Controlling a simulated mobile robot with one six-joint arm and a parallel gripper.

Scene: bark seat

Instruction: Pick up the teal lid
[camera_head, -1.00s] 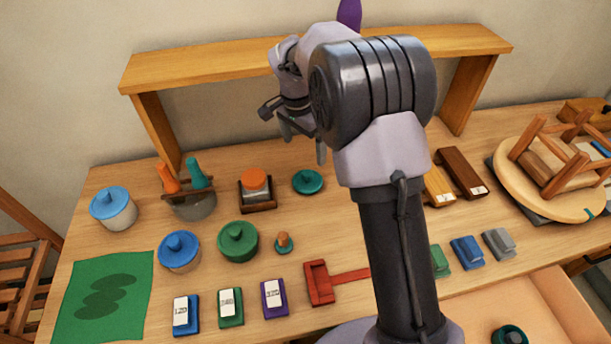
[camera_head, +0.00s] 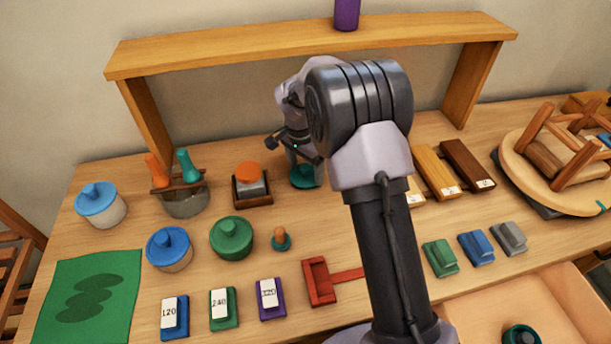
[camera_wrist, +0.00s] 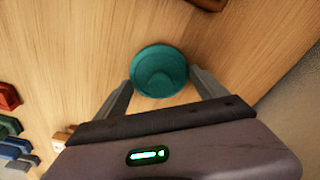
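The teal lid (camera_head: 303,178) lies on the table below the shelf, partly hidden by my gripper in the head view. My gripper (camera_wrist: 160,88) is open, with one finger on each side of the lid's near edge. In the head view my gripper (camera_head: 305,172) is low over the lid. I cannot tell whether the fingers touch it.
An orange-topped jar (camera_head: 250,178) in a dark tray stands left of the lid. A small orange-knobbed piece (camera_head: 281,239) and a green-lidded pot (camera_head: 231,238) are nearer the front. The wooden shelf (camera_head: 240,52) spans above and behind. Bare table surrounds the lid.

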